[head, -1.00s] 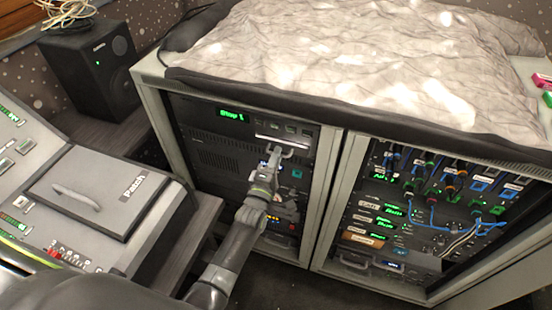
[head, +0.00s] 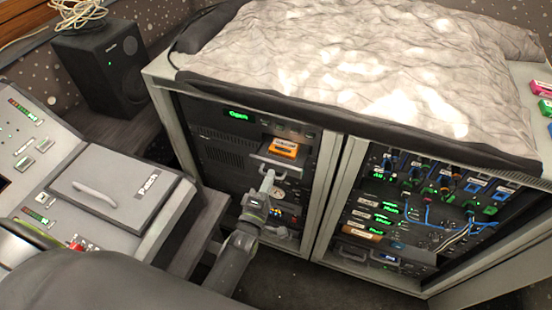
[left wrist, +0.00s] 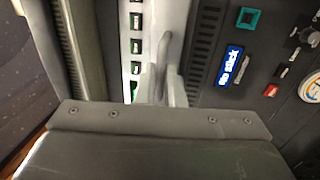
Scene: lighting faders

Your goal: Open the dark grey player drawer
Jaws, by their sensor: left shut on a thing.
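The dark grey player drawer (head: 261,159) is pulled out of the left rack bay in the head view. An orange item (head: 284,148), perhaps a cassette, lies in it. The player's green display (head: 238,116) reads "Open". My left gripper (head: 267,183) is shut on the light grey drawer handle (head: 276,178) at the drawer's front. In the left wrist view, the fingers of my left gripper (left wrist: 160,88) close around the handle (left wrist: 166,52). My fingers hide part of the handle. My right gripper is not in view.
The right rack bay (head: 410,210) holds blue cables and green displays. A crumpled light cover (head: 360,60) lies on the rack top. The console with a "Patch" lid (head: 120,185) stands left of my arm. A black speaker (head: 103,70) stands behind it. Dark floor (head: 290,280) shows in front of the rack.

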